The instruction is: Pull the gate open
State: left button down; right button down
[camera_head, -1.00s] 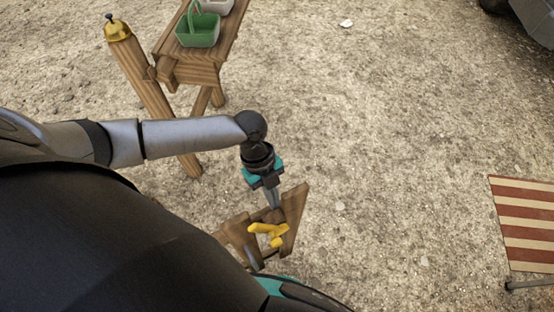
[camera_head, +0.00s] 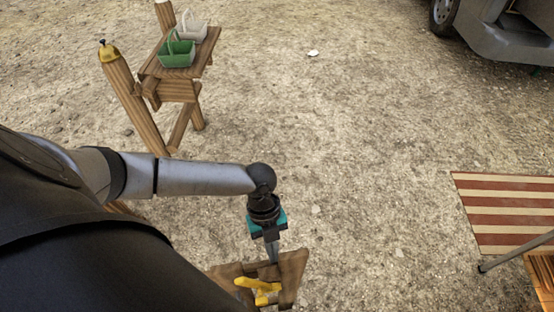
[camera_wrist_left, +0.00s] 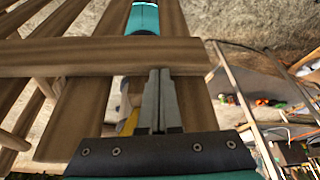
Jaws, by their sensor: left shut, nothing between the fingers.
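The wooden gate (camera_head: 292,272) shows at the bottom of the head view, partly cut off by the frame edge and my body. A yellow latch or handle (camera_head: 262,286) sits on it. My left gripper (camera_head: 273,258) points down at the gate's top, its fingers shut and empty. In the left wrist view, the shut fingers (camera_wrist_left: 160,85) reach a brown wooden rail (camera_wrist_left: 70,57) crossing broader planks. Whether they touch the wood I cannot tell. A bit of yellow (camera_wrist_left: 128,122) shows left of the fingers. My right gripper is not in view.
A wooden stand (camera_head: 180,90) at upper left holds a green basket (camera_head: 177,60) and a white basket. A post with a brass cap (camera_head: 108,52) stands beside it. A striped mat (camera_head: 505,212) lies at right, a vehicle (camera_head: 500,30) at upper right. The middle gravel is clear.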

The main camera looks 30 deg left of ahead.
pick_arm(q)
jog(key=shift+s+d, duration=0.3)
jog(key=shift+s, duration=0.05)
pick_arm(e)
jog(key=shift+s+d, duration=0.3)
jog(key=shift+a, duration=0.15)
pick_arm(q)
jog(key=p+v, duration=0.1)
jog(key=v, duration=1.4)
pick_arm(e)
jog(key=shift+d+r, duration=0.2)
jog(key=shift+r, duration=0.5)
pick_arm(q)
jog(key=shift+a+r, duration=0.1)
